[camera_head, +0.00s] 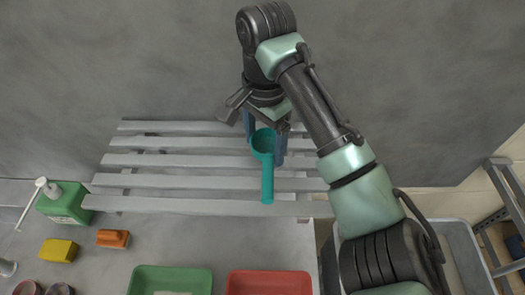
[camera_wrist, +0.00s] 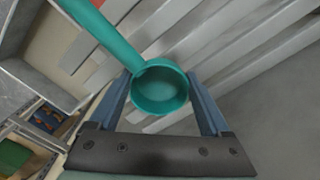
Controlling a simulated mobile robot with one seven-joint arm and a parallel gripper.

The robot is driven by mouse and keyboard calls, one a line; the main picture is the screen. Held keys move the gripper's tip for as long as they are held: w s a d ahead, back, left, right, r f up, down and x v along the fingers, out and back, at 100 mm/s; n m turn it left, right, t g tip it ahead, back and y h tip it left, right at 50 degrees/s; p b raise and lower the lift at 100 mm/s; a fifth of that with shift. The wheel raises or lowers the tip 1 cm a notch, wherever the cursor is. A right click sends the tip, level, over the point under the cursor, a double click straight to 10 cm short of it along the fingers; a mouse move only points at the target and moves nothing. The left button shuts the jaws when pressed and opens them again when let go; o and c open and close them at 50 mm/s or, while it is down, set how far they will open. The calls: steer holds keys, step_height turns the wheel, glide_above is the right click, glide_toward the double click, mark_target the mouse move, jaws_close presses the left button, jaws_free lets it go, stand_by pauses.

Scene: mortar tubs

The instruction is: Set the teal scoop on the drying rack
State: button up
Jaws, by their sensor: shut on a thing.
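The teal scoop (camera_head: 267,179) is at my gripper over the slatted drying rack (camera_head: 170,208) in the head view. Its handle points toward the front of the rack. In the wrist view the scoop's cup (camera_wrist: 161,88) is between my gripper's (camera_wrist: 165,85) two blue fingers, open side facing the camera. My gripper (camera_head: 265,145) is shut on the scoop. The grey rack slats (camera_wrist: 225,60) run diagonally behind it in the wrist view. I cannot tell whether the scoop touches the slats.
A green tub (camera_head: 170,272) and a red tub (camera_head: 268,284) stand at the front. The rack's left part is bare. A metal sink (camera_head: 458,250) is at the right.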

mark_target(265, 154)
steer(key=shift+f+p, duration=0.4)
steer(key=shift+f, duration=1.15)
steer(key=o, duration=1.3)
steer(key=shift+f, duration=0.15)
steer(key=shift+c, duration=0.2)
step_height(265, 154, up, 11)
steer(key=shift+f, duration=0.15)
steer(key=shift+r, duration=0.8)
steer(key=shift+a, duration=0.1)
